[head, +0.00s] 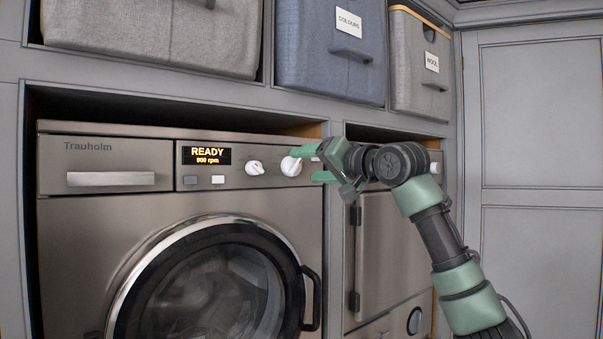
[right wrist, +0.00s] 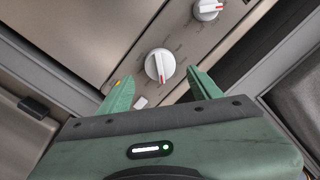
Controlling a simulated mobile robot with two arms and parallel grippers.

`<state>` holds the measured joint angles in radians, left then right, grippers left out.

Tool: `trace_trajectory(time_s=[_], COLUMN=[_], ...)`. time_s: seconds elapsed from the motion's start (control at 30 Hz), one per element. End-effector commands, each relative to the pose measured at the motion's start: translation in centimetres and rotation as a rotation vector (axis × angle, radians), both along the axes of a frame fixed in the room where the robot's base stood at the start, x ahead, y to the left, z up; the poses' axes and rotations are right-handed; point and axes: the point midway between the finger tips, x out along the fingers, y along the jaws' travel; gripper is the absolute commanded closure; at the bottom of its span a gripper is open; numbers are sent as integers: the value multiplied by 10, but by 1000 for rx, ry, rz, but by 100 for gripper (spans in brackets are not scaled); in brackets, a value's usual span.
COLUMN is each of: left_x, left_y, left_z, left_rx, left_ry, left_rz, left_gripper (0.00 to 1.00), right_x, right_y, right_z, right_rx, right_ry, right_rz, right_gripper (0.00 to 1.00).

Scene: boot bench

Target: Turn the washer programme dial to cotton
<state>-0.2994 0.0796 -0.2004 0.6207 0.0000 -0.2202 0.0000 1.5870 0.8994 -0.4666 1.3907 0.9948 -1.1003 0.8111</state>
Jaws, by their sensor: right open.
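The steel washer (head: 110,200) has two white dials on its panel, a larger right one (head: 291,166) and a smaller left one (head: 255,168). I take the larger as the programme dial; labels are too small to read. My right gripper (head: 314,164) is open just right of it, green fingers above and below. The smaller dial (right wrist: 207,10) is farther up there. My left gripper is not in view.
The washer display (head: 206,155) reads READY, 900 rpm. Two small buttons (head: 204,180) sit below it. The round door (head: 215,280) is shut, its black handle on the right. A second steel appliance (head: 385,250) stands right, partly behind my arm. Fabric bins (head: 330,65) fill the shelf above.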

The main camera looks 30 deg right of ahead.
Motion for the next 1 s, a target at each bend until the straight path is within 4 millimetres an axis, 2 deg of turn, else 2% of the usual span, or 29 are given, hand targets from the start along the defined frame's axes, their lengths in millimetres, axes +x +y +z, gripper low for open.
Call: trace_trajectory(time_s=[0.03, 0.1, 0.3, 1.0], left_x=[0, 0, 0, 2], left_y=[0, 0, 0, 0], left_z=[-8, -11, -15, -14], left_rx=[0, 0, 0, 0], left_ry=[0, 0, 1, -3], left_rz=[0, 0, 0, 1], left_gripper=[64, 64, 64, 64], right_x=[-10, -20, -35, -35], right_y=[-1, -2, -3, -3], right_z=[-4, -3, -1, 0], right_rx=[-2, 0, 0, 0], right_ry=[-2, -2, -1, 0], right_rz=[-2, -2, -1, -1], right_gripper=[36, 36, 36, 36])
